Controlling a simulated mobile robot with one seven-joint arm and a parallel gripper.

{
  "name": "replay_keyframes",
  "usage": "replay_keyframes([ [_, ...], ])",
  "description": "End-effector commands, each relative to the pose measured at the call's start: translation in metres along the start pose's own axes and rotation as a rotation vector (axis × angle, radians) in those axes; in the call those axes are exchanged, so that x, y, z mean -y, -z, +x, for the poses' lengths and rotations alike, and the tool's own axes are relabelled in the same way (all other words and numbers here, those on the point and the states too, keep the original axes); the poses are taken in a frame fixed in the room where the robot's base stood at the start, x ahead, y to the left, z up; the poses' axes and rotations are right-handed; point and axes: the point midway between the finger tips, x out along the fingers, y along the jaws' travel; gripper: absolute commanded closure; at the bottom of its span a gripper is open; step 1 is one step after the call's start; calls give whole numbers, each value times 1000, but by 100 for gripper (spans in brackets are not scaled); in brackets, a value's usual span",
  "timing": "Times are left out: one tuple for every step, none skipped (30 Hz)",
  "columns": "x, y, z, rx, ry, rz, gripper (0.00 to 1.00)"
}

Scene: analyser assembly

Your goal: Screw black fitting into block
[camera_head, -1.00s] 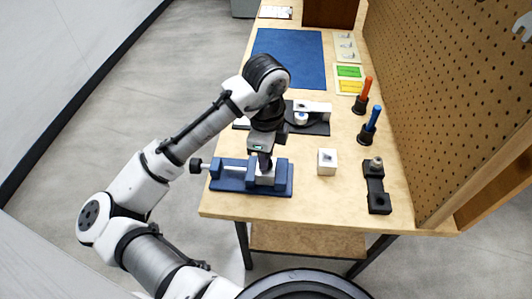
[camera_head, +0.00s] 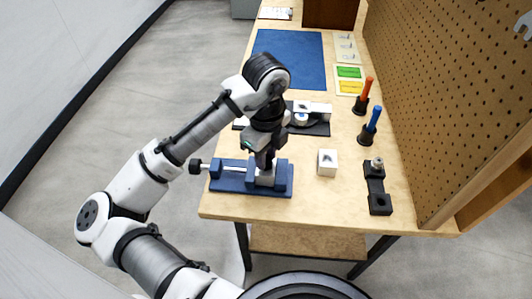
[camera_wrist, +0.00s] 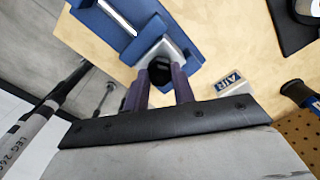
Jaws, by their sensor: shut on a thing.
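A light grey block (camera_head: 265,178) is clamped in the blue vise (camera_head: 228,182) at the table's near left; the block also shows in the wrist view (camera_wrist: 172,48). My gripper (camera_head: 266,167) points down over it. In the wrist view, the two purple fingers of my gripper (camera_wrist: 160,76) are shut on the black fitting (camera_wrist: 160,73), at the top of the block.
A white block (camera_head: 327,162) stands right of the vise; its AIR label (camera_wrist: 231,80) shows in the wrist view. A black holder (camera_head: 377,188), blue screwdriver (camera_head: 371,124) and orange screwdriver (camera_head: 364,96) stand along the pegboard (camera_head: 450,90). A blue mat (camera_head: 290,55) lies bare behind.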

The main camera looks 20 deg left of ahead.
Motion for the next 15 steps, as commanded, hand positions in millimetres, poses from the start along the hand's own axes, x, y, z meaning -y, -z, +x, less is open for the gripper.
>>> replay_keyframes([
  [0,0,0,0,2,27,98],
  [0,0,0,1,2,55,98],
  [0,0,0,1,2,100,98],
  [0,0,0,1,2,138,98],
  [0,0,0,1,2,174,98],
  [0,0,0,1,2,219,98],
  [0,0,0,1,2,249,98],
  [0,0,0,1,2,275,98],
  [0,0,0,2,1,303,98],
  [0,0,0,2,1,319,98],
  [0,0,0,2,1,329,98],
  [0,0,0,2,1,337,98],
  [0,0,0,1,1,339,98],
  [0,0,0,1,1,339,98],
  [0,0,0,1,1,338,98],
])
